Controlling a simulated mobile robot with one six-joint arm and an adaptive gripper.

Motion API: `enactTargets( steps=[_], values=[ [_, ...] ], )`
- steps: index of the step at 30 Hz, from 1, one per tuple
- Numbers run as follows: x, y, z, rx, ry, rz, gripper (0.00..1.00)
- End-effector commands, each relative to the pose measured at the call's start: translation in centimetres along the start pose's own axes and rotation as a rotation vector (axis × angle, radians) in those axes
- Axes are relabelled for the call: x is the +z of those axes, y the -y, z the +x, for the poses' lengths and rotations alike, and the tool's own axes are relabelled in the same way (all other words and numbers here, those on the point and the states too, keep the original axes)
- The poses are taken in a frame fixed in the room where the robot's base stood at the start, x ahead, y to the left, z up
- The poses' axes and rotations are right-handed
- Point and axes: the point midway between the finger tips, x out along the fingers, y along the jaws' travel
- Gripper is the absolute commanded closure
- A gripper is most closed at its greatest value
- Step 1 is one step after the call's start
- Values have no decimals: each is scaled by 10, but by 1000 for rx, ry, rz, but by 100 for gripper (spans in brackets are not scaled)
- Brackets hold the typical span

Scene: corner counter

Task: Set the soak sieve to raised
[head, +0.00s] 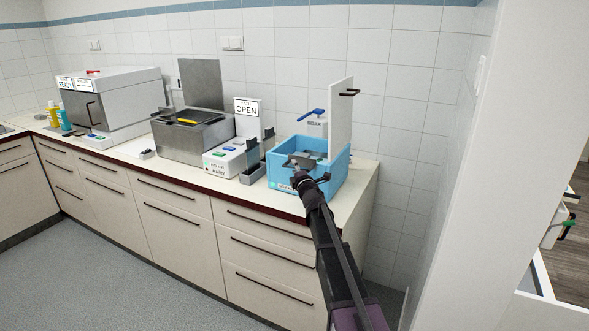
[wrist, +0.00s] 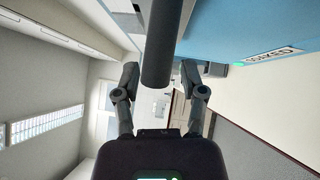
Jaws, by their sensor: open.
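The blue soak tub (head: 335,178) stands at the right end of the counter. Grey parts, seemingly the sieve (head: 312,155), show inside it; its height setting is hard to tell. My gripper (head: 302,176) is at the tub's front rim and hides part of that wall. In the wrist view my gripper (wrist: 158,75) is open, with its fingers on either side of a dark round bar (wrist: 157,45), perhaps the sieve's handle. The blue tub wall (wrist: 225,30) shows there too, with a label (wrist: 272,55) that seems to read "SOAKED".
A white upright lid (head: 341,115) and a blue lever (head: 312,113) stand at the tub's back. Left of it are a grey narrow holder (head: 252,173), a white button box (head: 222,160), a metal basin (head: 185,138) and a white oven-like box (head: 120,100).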

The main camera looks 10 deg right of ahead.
Motion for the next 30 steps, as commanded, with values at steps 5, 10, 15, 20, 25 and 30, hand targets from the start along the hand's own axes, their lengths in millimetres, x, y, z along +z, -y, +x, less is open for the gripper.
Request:
enactTargets(
  steps=[5, 10, 15, 20, 25, 30],
  values=[
    [0, 0, 1, 0, 0, 0, 46],
    [0, 0, 1, 0, 0, 0, 58],
    [0, 0, 1, 0, 0, 0, 100],
    [0, 0, 1, 0, 0, 0, 100],
    [1, -5, 2, 0, 0, 0, 100],
    [3, -18, 4, 0, 0, 0, 100]
  ],
)
